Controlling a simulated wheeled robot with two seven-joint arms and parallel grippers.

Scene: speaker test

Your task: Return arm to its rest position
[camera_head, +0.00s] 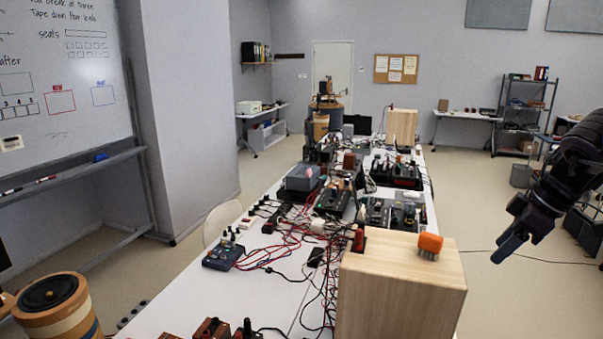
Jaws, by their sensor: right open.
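My right arm comes in from the right edge. My right gripper (517,232) hangs in the air to the right of the table, above the floor. It points down and to the left, and it is open with nothing seen in it. It is apart from the wooden speaker box (395,300) at the table's near right. My left gripper does not show.
An orange block-like thing (430,243) sits on the wooden box. The long white table (255,290) carries electronics and tangled red and black cables. A striped round drum (58,312) stands at the lower left. The floor (525,295) right of the table is mostly free.

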